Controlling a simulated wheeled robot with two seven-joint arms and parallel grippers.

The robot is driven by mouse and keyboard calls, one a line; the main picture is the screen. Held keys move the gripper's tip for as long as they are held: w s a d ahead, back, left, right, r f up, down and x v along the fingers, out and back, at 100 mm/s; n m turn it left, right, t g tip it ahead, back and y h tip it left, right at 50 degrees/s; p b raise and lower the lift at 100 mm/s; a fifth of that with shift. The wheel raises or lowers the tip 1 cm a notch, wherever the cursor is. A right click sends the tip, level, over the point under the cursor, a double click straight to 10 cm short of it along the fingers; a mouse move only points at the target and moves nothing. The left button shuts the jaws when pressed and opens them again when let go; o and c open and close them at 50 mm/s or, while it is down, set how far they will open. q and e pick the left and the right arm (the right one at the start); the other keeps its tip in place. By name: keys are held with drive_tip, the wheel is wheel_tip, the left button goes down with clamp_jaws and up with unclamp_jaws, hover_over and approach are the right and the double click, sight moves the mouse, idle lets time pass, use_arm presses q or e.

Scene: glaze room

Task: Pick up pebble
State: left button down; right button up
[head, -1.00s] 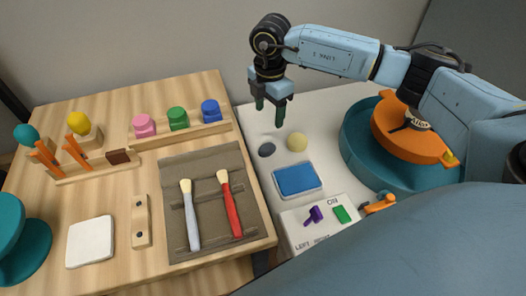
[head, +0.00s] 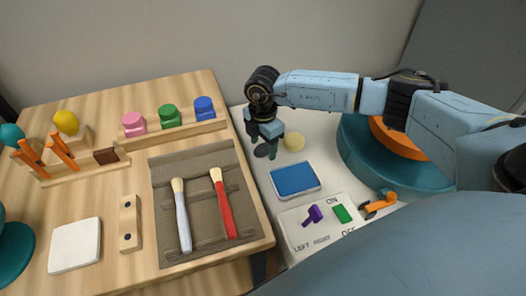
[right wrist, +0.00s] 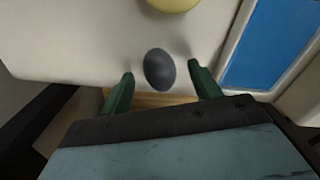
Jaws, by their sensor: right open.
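The pebble (head: 262,150) is a dark grey oval on the white surface, partly hidden by my gripper in the head view. In the right wrist view the pebble (right wrist: 159,69) shows whole, between my two green fingertips and a little beyond them. My right gripper (head: 264,148) is open and low over the pebble, fingers pointing down. In the right wrist view the gripper (right wrist: 160,84) has a gap on both sides of the pebble and holds nothing. My left gripper is not in view.
A pale yellow round thing (head: 294,142) lies close to the right of the pebble. A blue pad (head: 295,179) and a switch panel (head: 296,231) are nearer. A teal round basin (head: 354,150) stands to the right. The wooden table (head: 136,184) edge is close on the left.

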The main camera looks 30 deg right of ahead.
sight(263, 146)
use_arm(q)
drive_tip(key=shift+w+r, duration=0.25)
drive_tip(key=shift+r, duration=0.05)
use_arm(e)
drive_tip(key=shift+f, duration=0.4)
drive_tip(key=c, duration=1.1)
drive_tip(key=shift+r, duration=0.15)
